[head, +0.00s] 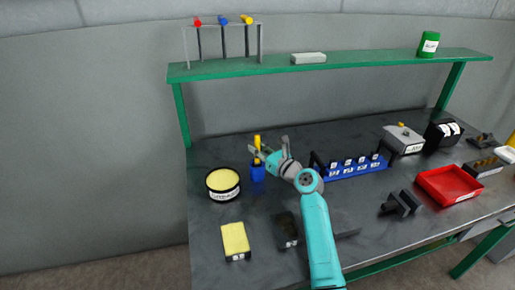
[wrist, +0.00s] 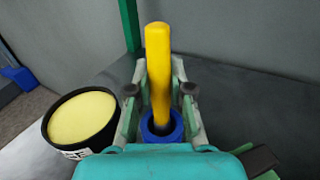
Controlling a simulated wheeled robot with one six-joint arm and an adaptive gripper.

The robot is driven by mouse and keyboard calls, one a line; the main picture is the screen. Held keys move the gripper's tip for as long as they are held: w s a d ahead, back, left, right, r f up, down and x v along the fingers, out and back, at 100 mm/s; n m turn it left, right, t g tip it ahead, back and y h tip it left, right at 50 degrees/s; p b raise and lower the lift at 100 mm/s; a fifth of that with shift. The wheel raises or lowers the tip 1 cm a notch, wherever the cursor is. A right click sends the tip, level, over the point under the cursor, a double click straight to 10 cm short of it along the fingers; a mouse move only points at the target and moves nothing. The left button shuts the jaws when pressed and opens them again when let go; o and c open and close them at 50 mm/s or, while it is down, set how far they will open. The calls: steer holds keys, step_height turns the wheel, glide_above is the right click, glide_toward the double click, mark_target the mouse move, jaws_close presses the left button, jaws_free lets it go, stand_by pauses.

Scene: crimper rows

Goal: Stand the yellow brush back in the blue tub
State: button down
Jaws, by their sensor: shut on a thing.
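The yellow brush (head: 257,143) is upright at the left part of the table, with its lower end inside the blue tub (head: 258,173). In the wrist view the yellow handle (wrist: 158,70) rises between the fingers and runs down into the round mouth of the blue tub (wrist: 174,137). My gripper (head: 266,152) is shut on the brush just above the tub; in the wrist view its two fingers (wrist: 159,90) stand on either side of the handle. The bottom of the brush is hidden inside the tub, so I cannot tell whether it touches the floor of it.
A round black container with a yellow top (head: 223,183) stands close left of the tub. A yellow block (head: 235,240) lies nearer the front. A blue rack (head: 350,168) is to the right, a red tray (head: 448,185) farther right. A green shelf (head: 380,59) spans the back above the table.

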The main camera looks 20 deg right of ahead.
steer(key=shift+s+f, duration=0.1)
steer(key=shift+f, duration=0.25)
steer(key=shift+f, duration=0.45)
steer(key=c, duration=1)
jaws_free()
steer(key=shift+o, duration=0.2)
steer(key=shift+s, duration=0.1)
steer(key=r+v, duration=0.1)
steer(key=v, duration=0.6)
steer(key=shift+s+d+r, duration=0.2)
steer(key=shift+s+d, duration=0.05)
steer(key=shift+s, duration=0.05)
